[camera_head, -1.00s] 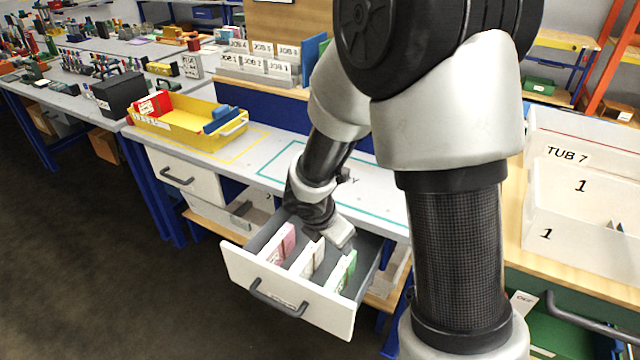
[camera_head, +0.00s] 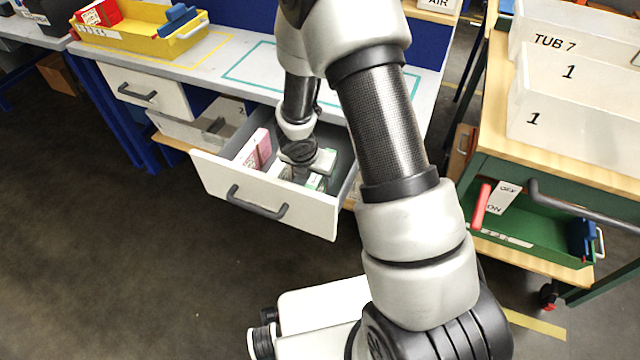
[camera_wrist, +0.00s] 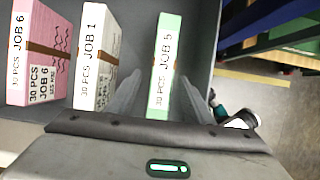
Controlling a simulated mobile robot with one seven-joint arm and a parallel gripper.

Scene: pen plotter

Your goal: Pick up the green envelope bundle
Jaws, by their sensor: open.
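The green envelope bundle (camera_wrist: 165,65), labelled "JOB 5" and "30 PCS" with a brown band, stands upright in the open drawer (camera_head: 215,177). A small part of the green bundle (camera_head: 316,183) shows in the head view beside my gripper. In the wrist view my gripper (camera_wrist: 160,98) is open, with one finger on each side of the green bundle. I cannot tell whether either finger touches it. In the head view my gripper (camera_head: 303,176) is down in the drawer and hides part of the bundles.
A white bundle (camera_wrist: 98,55) labelled "JOB 1" stands just left of my left finger. A pink bundle (camera_wrist: 38,55) labelled "JOB 6" is farther left. The drawer's wall is right of the green bundle. A green cart (camera_head: 535,178) stands at right.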

